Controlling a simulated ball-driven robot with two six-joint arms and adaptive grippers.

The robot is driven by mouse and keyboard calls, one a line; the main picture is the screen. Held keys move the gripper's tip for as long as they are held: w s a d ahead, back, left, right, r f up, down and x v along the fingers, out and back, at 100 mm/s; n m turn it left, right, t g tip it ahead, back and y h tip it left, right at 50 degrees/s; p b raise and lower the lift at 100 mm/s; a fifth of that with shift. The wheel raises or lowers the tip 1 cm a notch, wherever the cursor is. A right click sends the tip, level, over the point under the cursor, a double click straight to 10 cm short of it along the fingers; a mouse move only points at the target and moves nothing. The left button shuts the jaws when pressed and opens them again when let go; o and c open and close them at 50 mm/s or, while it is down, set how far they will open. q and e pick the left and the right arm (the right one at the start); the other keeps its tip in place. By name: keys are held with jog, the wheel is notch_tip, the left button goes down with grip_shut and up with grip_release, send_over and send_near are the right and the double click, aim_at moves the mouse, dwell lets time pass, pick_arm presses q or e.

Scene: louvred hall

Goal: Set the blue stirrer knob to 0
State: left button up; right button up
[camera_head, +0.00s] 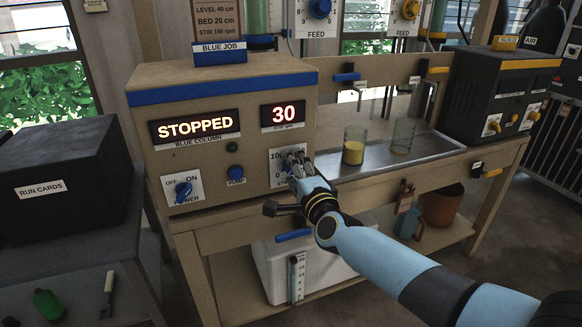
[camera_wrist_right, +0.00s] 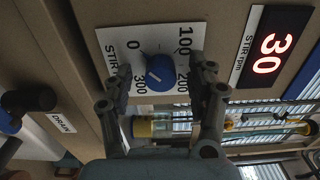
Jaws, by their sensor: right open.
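The blue stirrer knob (camera_wrist_right: 160,72) sits on a white dial plate (camera_wrist_right: 112,42) marked 0, 100, 200 and 300. Its pointer direction is hard to read. The plate is on the beige, blue-striped console (camera_head: 220,85). The red stir display (camera_head: 283,114) reads 30 rpm, also in the right wrist view (camera_wrist_right: 273,48). My right gripper (camera_head: 293,160) is at the dial and hides most of the knob in the head view. In the wrist view its open fingers (camera_wrist_right: 160,76) stand either side of the knob. I see no clear contact. My left gripper is out of view.
The console also has a STOPPED display (camera_head: 196,127), a blue power knob (camera_head: 183,190) and a blue pump control (camera_head: 236,173). Two beakers, one with yellow liquid (camera_head: 354,146), stand on the tray (camera_head: 440,146) to the right. A black run-cards box (camera_head: 62,180) is at left.

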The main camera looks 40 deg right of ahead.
jog(key=p+v, duration=0.1)
jog(key=v, duration=0.6)
jog(key=shift+p, duration=0.3)
